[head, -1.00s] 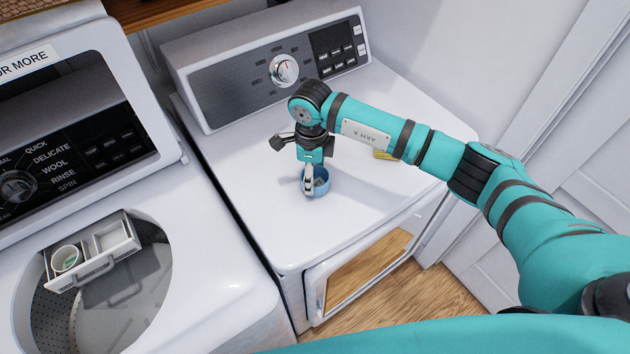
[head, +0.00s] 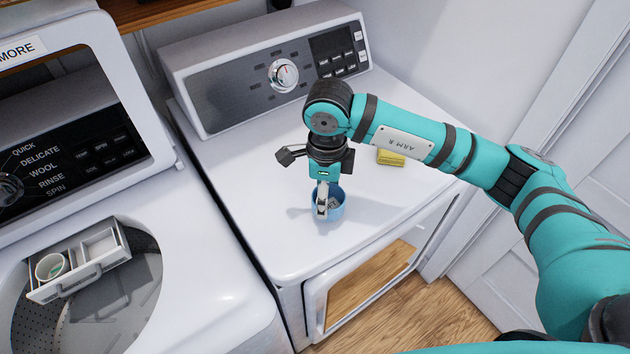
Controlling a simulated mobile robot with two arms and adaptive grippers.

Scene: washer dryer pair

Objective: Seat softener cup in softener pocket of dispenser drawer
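A small blue cup (head: 338,207) is over the dryer top, near its front edge. It appears held slightly above the surface, with a faint shadow to its left. My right gripper (head: 322,200) comes down from above and appears shut on the cup's near-left wall; one finger is outside, and the other is hard to see. The dispenser drawer (head: 82,283) is at lower left, by the washer's opening. A white cup (head: 50,266) sits in its left pocket. Its right pocket (head: 100,243) looks empty. My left gripper is not in view.
A yellow sponge-like block (head: 391,158) lies on the dryer top behind my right forearm. The dryer's control panel (head: 270,75) rises at the back. The washer's raised lid (head: 140,110) stands behind the drawer. A gap separates washer and dryer.

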